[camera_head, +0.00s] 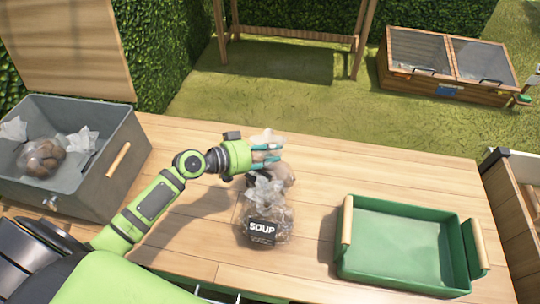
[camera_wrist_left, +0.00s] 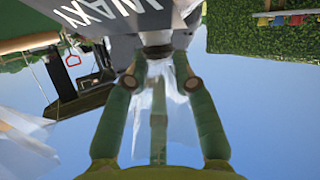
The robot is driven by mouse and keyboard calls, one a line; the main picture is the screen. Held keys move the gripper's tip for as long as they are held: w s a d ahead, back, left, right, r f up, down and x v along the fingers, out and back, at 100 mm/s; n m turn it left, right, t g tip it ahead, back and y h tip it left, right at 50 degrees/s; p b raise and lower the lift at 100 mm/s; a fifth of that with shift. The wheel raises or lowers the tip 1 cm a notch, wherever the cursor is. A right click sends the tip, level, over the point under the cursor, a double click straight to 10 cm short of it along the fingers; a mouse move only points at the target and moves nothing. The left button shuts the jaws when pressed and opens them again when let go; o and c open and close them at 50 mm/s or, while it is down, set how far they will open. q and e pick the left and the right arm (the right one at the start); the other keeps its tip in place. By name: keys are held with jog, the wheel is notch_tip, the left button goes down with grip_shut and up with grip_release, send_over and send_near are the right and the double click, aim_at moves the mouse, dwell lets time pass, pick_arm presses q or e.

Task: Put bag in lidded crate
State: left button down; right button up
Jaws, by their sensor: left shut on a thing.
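The lidded crate (camera_head: 118,165) is grey and stands at the left of the table, with its wooden lid (camera_head: 65,50) raised. A clear bag of brown produce (camera_head: 42,158) lies inside it. My left gripper (camera_head: 268,155) is shut on the gathered clear top of a bag (camera_head: 267,138), above the table's middle. In the left wrist view, clear film shows between the fingers (camera_wrist_left: 158,85), with a dark label (camera_wrist_left: 120,15) in white upside-down letters beyond. Another clear bag labelled SOUP (camera_head: 265,228) stands on the table just in front, partly overlapping the held bag. My right gripper is out of view.
An empty green tray (camera_head: 400,285) with wooden handles stands at the right of the wooden table (camera_head: 400,175). The table between the grey crate and the SOUP bag is crossed by my left arm. A wooden cold frame (camera_head: 440,85) stands on the grass behind.

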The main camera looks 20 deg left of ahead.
pick_arm(q)
jog(key=shift+w+f, duration=0.1)
jog(key=shift+f, duration=0.6)
jog(key=c, duration=1)
grip_release()
jog(key=shift+f, duration=0.1)
